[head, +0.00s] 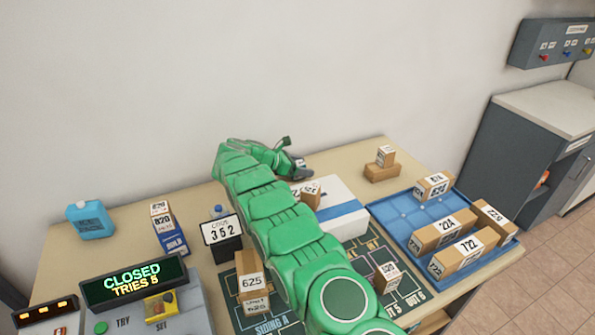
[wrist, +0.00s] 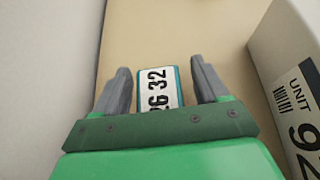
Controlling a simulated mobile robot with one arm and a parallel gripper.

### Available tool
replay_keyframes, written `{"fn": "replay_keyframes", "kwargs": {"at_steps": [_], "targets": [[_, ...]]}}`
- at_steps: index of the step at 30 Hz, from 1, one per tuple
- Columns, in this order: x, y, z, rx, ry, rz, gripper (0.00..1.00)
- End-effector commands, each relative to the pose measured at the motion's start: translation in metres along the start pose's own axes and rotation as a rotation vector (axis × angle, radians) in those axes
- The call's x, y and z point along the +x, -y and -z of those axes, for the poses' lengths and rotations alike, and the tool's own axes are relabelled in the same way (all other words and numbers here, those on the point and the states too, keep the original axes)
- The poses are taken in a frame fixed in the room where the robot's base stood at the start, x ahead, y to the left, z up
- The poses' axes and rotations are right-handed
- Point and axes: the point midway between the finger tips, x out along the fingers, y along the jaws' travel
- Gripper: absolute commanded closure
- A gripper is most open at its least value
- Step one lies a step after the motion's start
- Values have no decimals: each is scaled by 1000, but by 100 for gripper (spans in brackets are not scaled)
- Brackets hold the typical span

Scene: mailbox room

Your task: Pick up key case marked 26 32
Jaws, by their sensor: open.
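The key case marked 26 32 (wrist: 157,84) shows in the wrist view as a small flat piece with a white label, black digits and teal edges. It lies on the beige table top, and its near end is cut off by my gripper's body. My gripper (wrist: 160,72) is open, with one grey finger on each side of the case and a gap to both. In the head view my gripper (head: 297,166) is over the back of the table near the wall. The case cannot be made out there.
A box labelled UNIT (wrist: 296,90) stands close on the right in the wrist view.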

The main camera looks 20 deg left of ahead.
Motion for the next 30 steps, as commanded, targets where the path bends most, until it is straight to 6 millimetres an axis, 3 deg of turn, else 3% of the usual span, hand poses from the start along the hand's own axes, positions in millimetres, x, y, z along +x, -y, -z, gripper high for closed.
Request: {"fn": "replay_keyframes", "kwargs": {"at_steps": [6, 18, 30], "targets": [[1, 0, 0, 0, 0, -1, 27], [1, 0, 0, 0, 0, -1, 86], [-3, -1, -8, 1, 0, -2, 86]]}}
